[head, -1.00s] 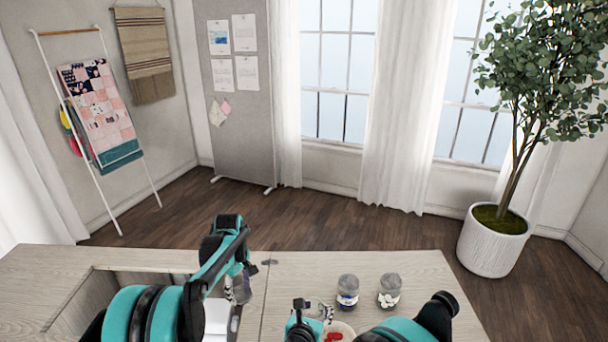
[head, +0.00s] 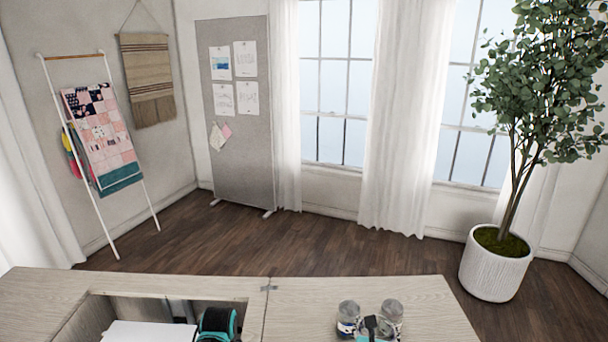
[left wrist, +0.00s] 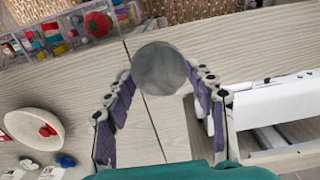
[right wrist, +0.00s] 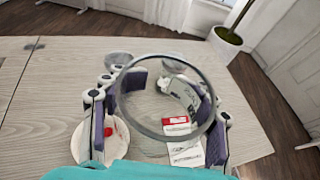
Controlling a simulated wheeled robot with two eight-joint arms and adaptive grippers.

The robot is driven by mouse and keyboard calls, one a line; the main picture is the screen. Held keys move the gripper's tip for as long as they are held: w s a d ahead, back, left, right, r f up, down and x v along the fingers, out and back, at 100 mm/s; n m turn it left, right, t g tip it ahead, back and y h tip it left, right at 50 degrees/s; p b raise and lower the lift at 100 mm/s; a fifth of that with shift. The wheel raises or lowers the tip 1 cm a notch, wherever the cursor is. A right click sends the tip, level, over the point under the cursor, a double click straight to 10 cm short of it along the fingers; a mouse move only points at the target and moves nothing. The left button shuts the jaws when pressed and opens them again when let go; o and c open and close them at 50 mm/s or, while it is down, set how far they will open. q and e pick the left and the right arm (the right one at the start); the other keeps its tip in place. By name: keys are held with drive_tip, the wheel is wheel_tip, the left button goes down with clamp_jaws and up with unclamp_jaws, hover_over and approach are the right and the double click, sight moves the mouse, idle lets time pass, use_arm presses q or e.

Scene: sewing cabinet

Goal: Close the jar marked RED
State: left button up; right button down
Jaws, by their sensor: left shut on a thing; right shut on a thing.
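My left gripper (left wrist: 160,76) is shut on a round grey disc (left wrist: 159,70), which looks like a lid, in the left wrist view. My right gripper (right wrist: 166,86) is shut around an open, clear jar (right wrist: 150,130) in the right wrist view. I look in past its round rim. A red-banded label (right wrist: 177,125) shows through it, but I cannot read it. The lid and the held jar do not show together in any view.
Two jars, the left one (head: 347,320) and the right one (head: 392,312), stand on the cabinet's right side. A dish with red pieces (left wrist: 34,136) lies on the top. A white machine (left wrist: 275,102) and a clear organiser (left wrist: 75,32) flank the left gripper. The cabinet well (head: 98,312) is open.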

idle(0.3)
drive_tip(key=s+a+r+n+y, duration=0.2)
drive_tip(key=s+a+n+y, duration=0.2)
drive_tip(key=a, duration=0.6)
drive_tip(key=shift+s+r+n+t+y, duration=0.15)
drive_tip(key=shift+s+n+t+y, duration=0.15)
drive_tip(key=shift+y, duration=0.4)
use_arm(q)
drive_tip(key=shift+w, duration=0.1)
drive_tip(key=w+d+r+m, duration=0.2)
drive_tip(key=w+d+r, duration=0.7)
drive_tip(key=d+r, duration=0.5)
drive_tip(key=s+d+r+m, duration=0.3)
drive_tip(key=d+r, duration=0.7)
drive_tip(key=r, duration=0.3)
drive_tip(key=s+d+r+m, duration=0.2)
drive_tip(key=s+r, duration=0.3)
drive_tip(key=s, duration=0.2)
drive_tip(key=shift+d+r, duration=0.15)
drive_tip(key=shift+r, duration=0.15)
